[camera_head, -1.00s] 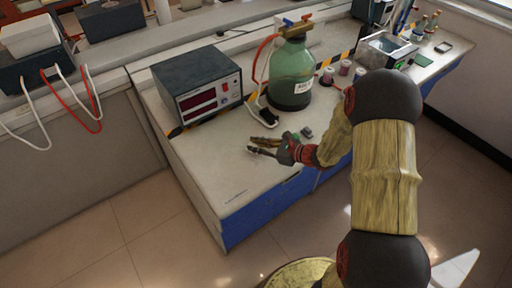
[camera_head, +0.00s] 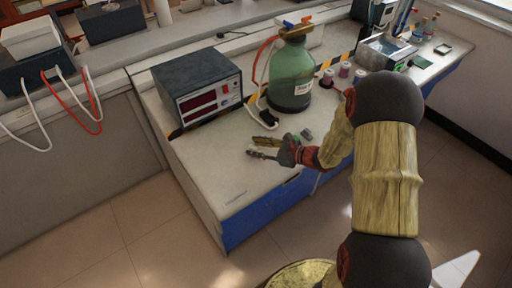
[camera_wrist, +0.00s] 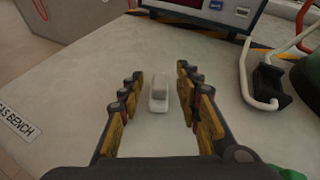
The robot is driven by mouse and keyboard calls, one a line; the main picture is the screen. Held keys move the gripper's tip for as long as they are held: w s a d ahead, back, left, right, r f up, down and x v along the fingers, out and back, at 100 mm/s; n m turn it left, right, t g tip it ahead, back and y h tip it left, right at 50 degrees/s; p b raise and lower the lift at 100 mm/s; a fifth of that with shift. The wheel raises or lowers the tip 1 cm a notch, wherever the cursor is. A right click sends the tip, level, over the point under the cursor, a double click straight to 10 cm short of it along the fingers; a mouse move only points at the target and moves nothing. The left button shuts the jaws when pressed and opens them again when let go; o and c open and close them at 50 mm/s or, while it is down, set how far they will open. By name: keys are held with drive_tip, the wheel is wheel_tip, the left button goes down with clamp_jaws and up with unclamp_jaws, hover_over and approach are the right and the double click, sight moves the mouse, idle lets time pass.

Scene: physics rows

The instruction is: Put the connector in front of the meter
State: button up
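The meter (camera_head: 198,88) is a dark grey box with a white front and red displays on the bench; its lower front shows at the top of the wrist view (camera_wrist: 215,12). A small pale grey-white block, which looks like the connector (camera_wrist: 159,94), lies on the bench in the wrist view, between and a little beyond my gripper's fingertips. My gripper (camera_wrist: 158,82) is open, with clear gaps between both fingers and the block. In the head view my gripper (camera_head: 260,148) is low over the bench, in front and right of the meter; the block is hard to make out there.
A green bottle (camera_head: 291,77) with a red hose stands right of the meter. A small grey object (camera_head: 307,133) lies behind my wrist. The bench's front-left surface (camera_head: 215,170) is clear.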

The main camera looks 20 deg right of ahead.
drive_tip(key=p+v, duration=0.3)
drive_tip(key=v, duration=0.8)
drive_tip(key=shift+s+d, duration=0.1)
drive_tip(key=shift+s, duration=0.05)
drive_tip(key=shift+s+r, duration=0.15)
drive_tip(key=shift+r, duration=0.1)
drive_tip(key=s+a+r+n+g+h, duration=0.1)
drive_tip(key=s+a+r+n+g, duration=0.6)
drive_tip(key=s+a+r+n, duration=0.5)
drive_tip(key=s+d+r+n+t+h, duration=0.2)
drive_tip(key=s+r+n+h, duration=0.6)
drive_tip(key=n, duration=0.6)
wheel_tip(320, 180, up, 3)
drive_tip(key=shift+s+d+f, duration=0.25)
drive_tip(key=shift+s+d, duration=0.4)
drive_tip(key=shift+s, duration=0.15)
